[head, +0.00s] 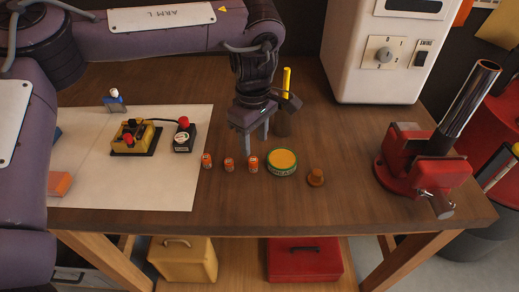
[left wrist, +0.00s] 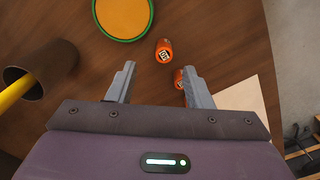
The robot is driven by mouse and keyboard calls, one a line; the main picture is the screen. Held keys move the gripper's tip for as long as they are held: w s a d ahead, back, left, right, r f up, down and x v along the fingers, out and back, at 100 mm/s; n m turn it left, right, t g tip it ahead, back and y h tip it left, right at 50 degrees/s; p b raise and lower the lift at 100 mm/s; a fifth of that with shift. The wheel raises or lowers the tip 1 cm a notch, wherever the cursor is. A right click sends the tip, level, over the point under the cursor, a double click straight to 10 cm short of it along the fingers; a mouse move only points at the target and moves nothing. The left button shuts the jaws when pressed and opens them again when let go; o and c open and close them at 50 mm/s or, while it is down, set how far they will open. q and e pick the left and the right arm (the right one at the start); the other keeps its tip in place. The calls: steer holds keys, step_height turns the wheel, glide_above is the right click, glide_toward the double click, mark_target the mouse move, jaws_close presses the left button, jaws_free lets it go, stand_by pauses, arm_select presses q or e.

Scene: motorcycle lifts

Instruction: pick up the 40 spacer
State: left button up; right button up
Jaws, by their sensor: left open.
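Three small orange spacers with printed labels stand in a row on the wooden bench: a left one (head: 206,161), a middle one (head: 228,164) and a right one (head: 253,163). The labels are too small in the head view to tell which is the 40. My left gripper (head: 256,142) is open and empty, pointing down just behind the right spacer. In the left wrist view, the right spacer (left wrist: 164,51) shows beyond the gap between the fingers (left wrist: 159,68). The middle spacer (left wrist: 179,76) is partly hidden by one finger. My right gripper is out of view.
A dark cup with a yellow stick (head: 287,82) is close behind my gripper. A white sheet (head: 90,190) holds a control box; a red vise (head: 425,160) is far right.

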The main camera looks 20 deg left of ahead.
mark_target(253, 160)
arm_select(q)
steer(key=shift+f, duration=0.25)
steer(key=f, duration=0.1)
steer(key=s+f+p, duration=0.1)
steer(key=f, duration=0.1)
steer(key=shift+a+f, duration=0.1)
steer(key=shift+f, duration=0.15)
step_height(253, 160, down, 3)
steer(key=shift+w+r+p, duration=0.15)
steer(key=shift+p, duration=0.35)
steer(key=shift+f, duration=0.4)
jaws_close()
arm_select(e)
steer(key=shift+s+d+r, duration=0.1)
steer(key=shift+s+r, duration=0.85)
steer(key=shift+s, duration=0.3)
